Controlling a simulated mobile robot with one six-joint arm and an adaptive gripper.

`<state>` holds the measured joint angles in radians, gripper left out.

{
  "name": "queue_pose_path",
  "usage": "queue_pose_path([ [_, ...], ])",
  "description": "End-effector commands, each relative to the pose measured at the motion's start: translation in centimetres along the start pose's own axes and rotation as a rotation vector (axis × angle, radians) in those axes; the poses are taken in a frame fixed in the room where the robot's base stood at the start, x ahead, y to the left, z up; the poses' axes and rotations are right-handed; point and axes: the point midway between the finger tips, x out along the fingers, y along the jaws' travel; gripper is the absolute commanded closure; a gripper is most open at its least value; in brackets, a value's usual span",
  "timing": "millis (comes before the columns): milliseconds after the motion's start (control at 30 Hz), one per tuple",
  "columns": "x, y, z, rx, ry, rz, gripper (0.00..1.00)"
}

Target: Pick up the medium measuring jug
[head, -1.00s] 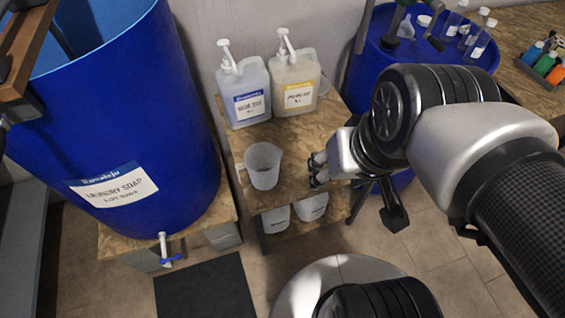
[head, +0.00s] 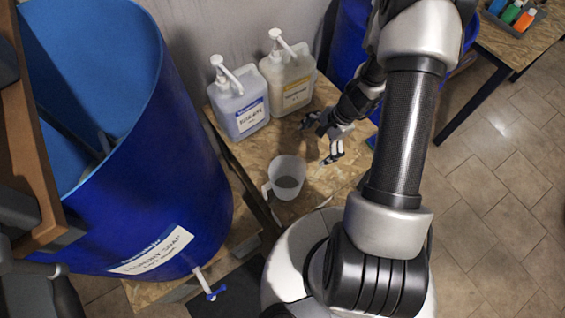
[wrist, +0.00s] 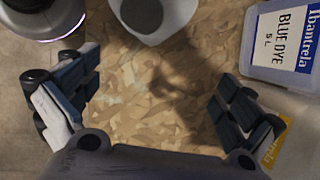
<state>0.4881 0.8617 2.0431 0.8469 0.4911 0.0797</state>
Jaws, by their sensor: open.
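A translucent pale measuring jug (head: 288,180) stands upright on the wooden table, its handle towards the left. Its lower part shows at the top of the wrist view (wrist: 155,22). My gripper (head: 320,142) is over the table, behind and right of the jug, apart from it. In the wrist view its two fingers (wrist: 157,105) are spread wide with only bare wood between them. The jug lies beyond the fingers, not between them.
A blue dye jerrycan (head: 240,103) and a yellow-labelled jerrycan (head: 288,78) with pumps stand behind the jug. A big blue drum (head: 175,180) with a tap (head: 210,287) stands at left. Bare tabletop (head: 335,185) lies right of the jug.

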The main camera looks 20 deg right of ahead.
Motion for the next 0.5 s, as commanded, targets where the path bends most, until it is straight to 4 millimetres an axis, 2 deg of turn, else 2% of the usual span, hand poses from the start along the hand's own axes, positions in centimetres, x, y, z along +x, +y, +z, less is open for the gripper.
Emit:
queue_pose_path([
  [33,1.8,1.4,-0.9,0.070,-0.014,0.014,0.00],
  [100,3.8,2.8,-1.9,0.145,-0.020,0.025,0.00],
  [200,5.9,4.5,-2.8,0.226,-0.025,0.037,0.00],
  [367,7.7,5.7,-3.1,0.285,-0.029,0.048,0.00],
  [500,8.8,5.4,-1.4,0.288,-0.029,0.051,0.00],
])
